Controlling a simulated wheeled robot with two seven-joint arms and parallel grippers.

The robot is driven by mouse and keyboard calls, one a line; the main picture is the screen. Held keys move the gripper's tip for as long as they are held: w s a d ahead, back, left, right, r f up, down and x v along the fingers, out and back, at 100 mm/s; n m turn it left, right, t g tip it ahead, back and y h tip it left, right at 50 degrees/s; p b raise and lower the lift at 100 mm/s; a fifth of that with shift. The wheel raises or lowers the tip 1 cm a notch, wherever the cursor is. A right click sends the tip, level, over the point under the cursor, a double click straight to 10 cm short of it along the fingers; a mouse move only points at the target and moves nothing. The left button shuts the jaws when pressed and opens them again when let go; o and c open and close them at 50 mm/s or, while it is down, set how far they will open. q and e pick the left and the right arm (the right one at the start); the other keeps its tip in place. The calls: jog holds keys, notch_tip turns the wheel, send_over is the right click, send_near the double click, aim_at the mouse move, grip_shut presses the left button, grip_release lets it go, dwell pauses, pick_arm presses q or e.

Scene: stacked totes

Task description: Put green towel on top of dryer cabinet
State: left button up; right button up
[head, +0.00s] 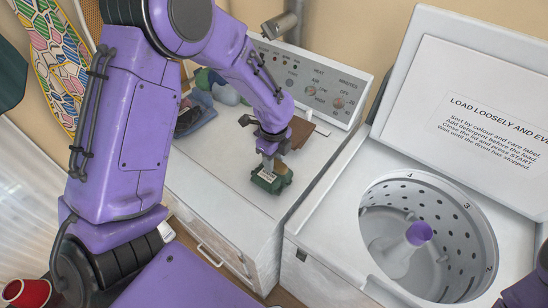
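The dryer cabinet is the white unit with a dial panel at its back; its top (225,150) shows in the middle of the head view. A small dark green folded bundle, which looks like the green towel (266,184), is on or just above the front right part of that top. My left gripper (271,160) points down at the bundle and meets its upper side. The fingertips are small and partly hidden, so whether they are closed on it is unclear. My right gripper is not in view; only a purple piece of that arm shows at the lower right edge.
Blue, green and dark cloth items (205,105) lie at the back left of the cabinet top. A brown flat item (301,132) lies near the panel. To the right stands a washer (330,235) with its lid up and drum open. A red cup-like item (28,293) is at lower left.

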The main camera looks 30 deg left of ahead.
pick_arm(q)
jog(key=shift+s+r, duration=0.1)
jog(key=shift+w+r, duration=0.2)
jog(key=shift+r, duration=0.1)
notch_tip(320, 180, up, 11)
jog(key=b, duration=0.2)
jog(key=shift+r+b, duration=0.2)
jog(key=shift+b, duration=0.1)
jog(key=shift+s, duration=0.15)
